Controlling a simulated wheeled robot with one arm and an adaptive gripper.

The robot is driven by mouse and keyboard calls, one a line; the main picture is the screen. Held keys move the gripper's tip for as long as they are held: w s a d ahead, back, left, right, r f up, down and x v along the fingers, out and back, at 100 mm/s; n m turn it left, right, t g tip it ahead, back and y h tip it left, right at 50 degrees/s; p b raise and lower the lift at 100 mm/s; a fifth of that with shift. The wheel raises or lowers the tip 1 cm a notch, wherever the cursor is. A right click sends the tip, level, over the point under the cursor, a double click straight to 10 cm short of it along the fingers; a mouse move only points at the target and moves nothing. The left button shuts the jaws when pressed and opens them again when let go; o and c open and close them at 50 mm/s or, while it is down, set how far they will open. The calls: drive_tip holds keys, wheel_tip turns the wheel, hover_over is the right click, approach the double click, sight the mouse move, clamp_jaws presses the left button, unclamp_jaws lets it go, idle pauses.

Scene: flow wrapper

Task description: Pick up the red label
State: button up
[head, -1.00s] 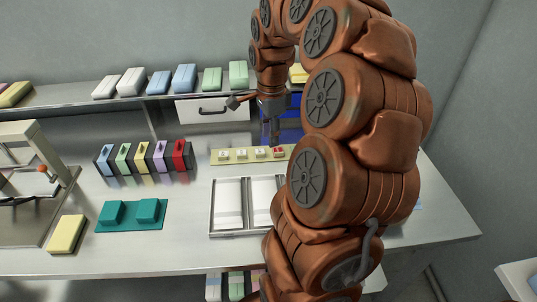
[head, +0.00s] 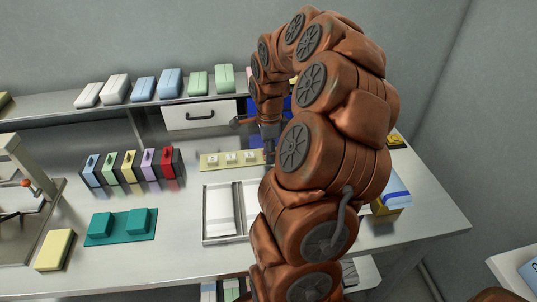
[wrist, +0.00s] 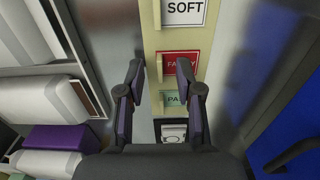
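The red label (wrist: 170,64) shows in the wrist view, mounted on a cream strip (wrist: 152,40) with a small cream tab at its left side. My gripper (wrist: 160,66) is open, with one finger at the left of the strip and the other overlapping the label's right part. Nothing is held between the fingers. In the head view my gripper (head: 269,156) is at the right part of the cream strip (head: 206,165), and the red label is hidden there.
A white "SOFT" label (wrist: 184,12) and a green label (wrist: 174,100) flank the red one. A two-bay metal tray (head: 205,215) lies in front of the strip. Blue bins (wrist: 296,110) stand close on the right. A separate red block (head: 167,163) stands at left.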

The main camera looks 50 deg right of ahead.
drive_tip(key=shift+f, duration=0.15)
clamp_jaws()
idle(0.4)
